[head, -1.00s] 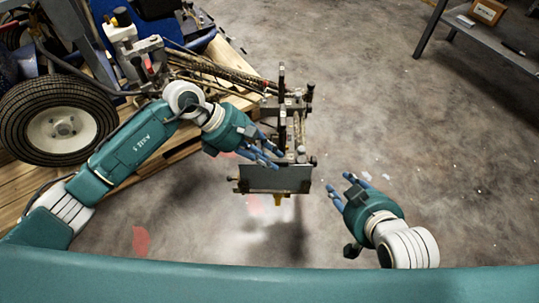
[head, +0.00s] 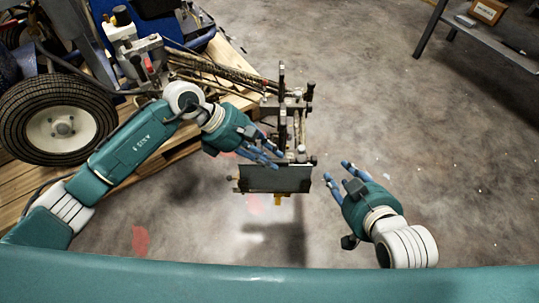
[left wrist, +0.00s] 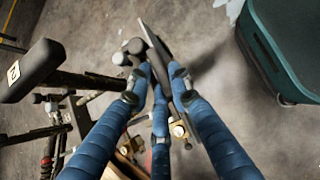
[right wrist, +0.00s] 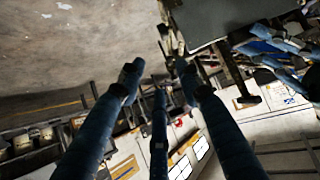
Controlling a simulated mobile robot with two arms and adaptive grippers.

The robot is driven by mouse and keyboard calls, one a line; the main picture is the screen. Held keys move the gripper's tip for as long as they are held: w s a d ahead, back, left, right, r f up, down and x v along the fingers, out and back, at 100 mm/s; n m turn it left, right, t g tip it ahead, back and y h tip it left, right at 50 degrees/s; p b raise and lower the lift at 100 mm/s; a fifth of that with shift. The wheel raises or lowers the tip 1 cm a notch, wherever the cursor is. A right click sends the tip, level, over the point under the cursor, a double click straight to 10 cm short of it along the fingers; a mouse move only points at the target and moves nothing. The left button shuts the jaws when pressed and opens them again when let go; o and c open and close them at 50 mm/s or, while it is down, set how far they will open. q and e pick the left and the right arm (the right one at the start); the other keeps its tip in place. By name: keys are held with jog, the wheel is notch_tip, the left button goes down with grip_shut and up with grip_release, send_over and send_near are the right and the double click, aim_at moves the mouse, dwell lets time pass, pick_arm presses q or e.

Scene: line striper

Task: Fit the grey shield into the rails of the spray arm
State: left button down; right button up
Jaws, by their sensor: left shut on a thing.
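The grey shield (head: 275,180) is a dark flat panel at the near end of the spray arm (head: 290,125), in the middle of the head view. My left gripper (head: 276,160) is shut on its upper edge. In the left wrist view the shield (left wrist: 155,42) shows edge-on between the blue fingertips. Whether the shield sits in the rails cannot be made out. My right gripper (head: 342,175) is open and empty, just right of the shield and apart from it. The shield (right wrist: 208,20) also shows at the top of the right wrist view.
The line striper's wheel (head: 62,130) and hoses (head: 210,72) are at the left, above a wooden pallet (head: 30,190). A metal shelf (head: 480,35) stands at the upper right.

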jog(key=shift+w+a+r, duration=0.1)
jog(key=shift+w+r, duration=0.05)
jog(key=shift+r, duration=0.05)
jog(key=shift+w+a+r+t, duration=0.1)
jog(key=shift+w+r+t, duration=0.15)
jog(key=shift+t, duration=0.05)
pick_arm(q)
jog(key=shift+f, duration=0.1)
pick_arm(e)
jog(key=shift+r, duration=0.1)
jog(key=shift+w+a+r, duration=0.15)
jog(key=shift+w+r, duration=0.1)
pick_arm(q)
jog(key=shift+f, duration=0.1)
pick_arm(e)
jog(key=shift+w+a+r+t, duration=0.1)
jog(key=shift+w+r+t, duration=0.2)
jog(key=shift+t, duration=0.1)
pick_arm(q)
jog(key=c, duration=1.5)
grip_release()
jog(key=shift+c, duration=0.2)
jog(key=shift+o, duration=0.3)
pick_arm(e)
jog(key=shift+r, duration=0.15)
pick_arm(q)
jog(key=shift+o, duration=0.5)
jog(key=shift+f, duration=0.1)
